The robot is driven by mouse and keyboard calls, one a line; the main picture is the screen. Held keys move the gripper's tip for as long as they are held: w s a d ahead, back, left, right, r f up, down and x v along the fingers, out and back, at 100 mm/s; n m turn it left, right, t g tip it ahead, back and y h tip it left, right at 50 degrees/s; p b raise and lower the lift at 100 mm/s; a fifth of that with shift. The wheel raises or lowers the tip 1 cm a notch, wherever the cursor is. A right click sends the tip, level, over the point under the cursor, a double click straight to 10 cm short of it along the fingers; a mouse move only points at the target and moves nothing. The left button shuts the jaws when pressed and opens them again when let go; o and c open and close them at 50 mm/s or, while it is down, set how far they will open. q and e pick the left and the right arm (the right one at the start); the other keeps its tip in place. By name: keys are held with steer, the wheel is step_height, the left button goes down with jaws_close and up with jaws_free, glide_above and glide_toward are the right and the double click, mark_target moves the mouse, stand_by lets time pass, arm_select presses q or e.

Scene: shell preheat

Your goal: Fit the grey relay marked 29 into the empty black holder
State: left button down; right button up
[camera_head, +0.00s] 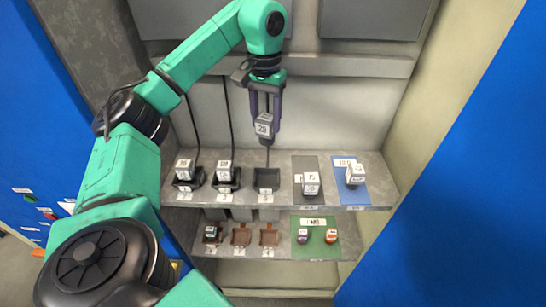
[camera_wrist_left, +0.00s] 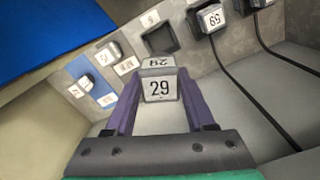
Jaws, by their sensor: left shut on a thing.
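The grey relay marked 29 (camera_head: 264,125) is held between the two purple fingers of my left gripper (camera_head: 265,112), which is shut on it. In the head view it hangs upright above the empty black holder (camera_head: 267,180), clear of it. In the left wrist view the relay (camera_wrist_left: 159,86) fills the space between the fingertips (camera_wrist_left: 160,95), its 29 label facing the camera. The empty holder (camera_wrist_left: 160,40) shows beyond it there. My right gripper is not in view.
Two black holders to the left hold relays (camera_head: 185,169) (camera_head: 224,171) with black cables. To the right, white-topped relays stand on a grey mat (camera_head: 308,165) and a blue mat (camera_head: 344,188). A lower shelf has brown holders (camera_head: 241,236) and a green mat (camera_head: 318,250).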

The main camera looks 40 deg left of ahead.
mark_target(261, 136)
arm_select(q)
steer(key=f+b, duration=0.1)
steer(key=f, duration=0.1)
steer(key=s+f+b, duration=0.1)
steer(key=f, duration=0.2)
steer(key=f+b, duration=0.1)
steer(key=f, duration=0.1)
steer(key=shift+s+a+f, duration=0.15)
steer(key=shift+s+a, duration=0.1)
steer(key=f, duration=0.2)
steer(key=w+f, duration=0.1)
steer(key=f, duration=0.4)
steer(key=shift+w+d+f, duration=0.15)
steer(key=shift+f, duration=0.75)
steer(key=shift+c, duration=1.3)
jaws_free()
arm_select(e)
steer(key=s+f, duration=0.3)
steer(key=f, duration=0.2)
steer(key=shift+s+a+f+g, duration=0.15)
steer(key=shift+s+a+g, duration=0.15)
